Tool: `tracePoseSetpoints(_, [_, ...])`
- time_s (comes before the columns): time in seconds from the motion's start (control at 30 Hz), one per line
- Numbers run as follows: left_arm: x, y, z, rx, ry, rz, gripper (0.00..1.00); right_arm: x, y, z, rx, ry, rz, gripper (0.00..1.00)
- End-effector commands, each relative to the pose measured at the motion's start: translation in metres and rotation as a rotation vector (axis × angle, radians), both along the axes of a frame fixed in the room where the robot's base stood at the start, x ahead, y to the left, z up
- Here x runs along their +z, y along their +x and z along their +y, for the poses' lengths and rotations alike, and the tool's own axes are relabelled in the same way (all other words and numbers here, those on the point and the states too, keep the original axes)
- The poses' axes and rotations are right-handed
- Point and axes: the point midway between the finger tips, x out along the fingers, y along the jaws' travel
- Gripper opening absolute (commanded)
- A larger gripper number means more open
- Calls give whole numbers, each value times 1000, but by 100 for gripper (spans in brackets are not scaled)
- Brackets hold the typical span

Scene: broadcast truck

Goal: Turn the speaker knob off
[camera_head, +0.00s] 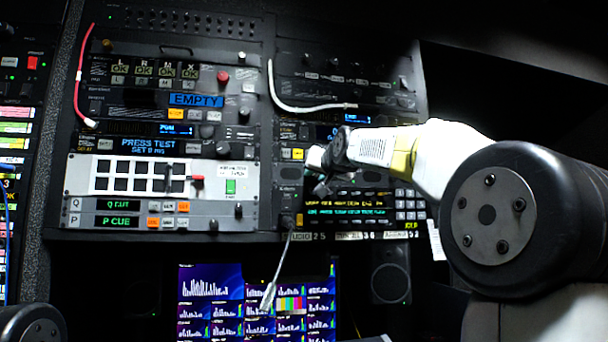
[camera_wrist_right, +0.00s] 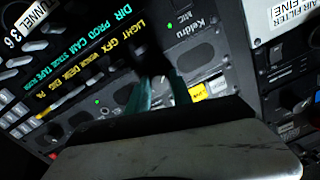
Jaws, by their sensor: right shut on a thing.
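My right gripper (camera_head: 318,160) reaches in from the right to the rack panel just above the screen with yellow and green text (camera_head: 350,207). In the right wrist view its two greenish fingers (camera_wrist_right: 152,94) stand against the panel marked "Keldru" (camera_wrist_right: 196,52). They are close together around a small control, which appears to be the speaker knob. The knob is mostly hidden by the fingers and gripper body, so its pointer and setting cannot be read. My left gripper is out of view.
A yellow button (camera_head: 298,154) sits left of the right gripper, and a keypad (camera_head: 409,204) to its right. A white cable (camera_head: 300,107) loops above it. Another cable end (camera_head: 268,297) hangs in front of the monitors (camera_head: 210,283). Several other knobs and buttons crowd the rack.

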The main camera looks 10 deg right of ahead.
Motion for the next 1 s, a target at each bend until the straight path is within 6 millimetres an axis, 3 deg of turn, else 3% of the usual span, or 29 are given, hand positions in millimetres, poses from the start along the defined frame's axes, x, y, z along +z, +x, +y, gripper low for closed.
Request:
tracePoseSetpoints(0.73, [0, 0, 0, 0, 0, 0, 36, -2, 0, 0, 0, -103, 1, 0])
tracePoseSetpoints(0.77, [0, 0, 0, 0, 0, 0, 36, -2, 0, 0, 0, -103, 1, 28])
tracePoseSetpoints(0.8, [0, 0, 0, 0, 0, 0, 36, -2, 0, 0, 1, -103, 1, 36])
tracePoseSetpoints(0.87, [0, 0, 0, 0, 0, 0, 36, -1, 0, 0, 1, -102, 0, 48])
tracePoseSetpoints(1.0, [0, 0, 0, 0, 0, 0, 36, -1, 0, 0, 0, -102, -1, 48])
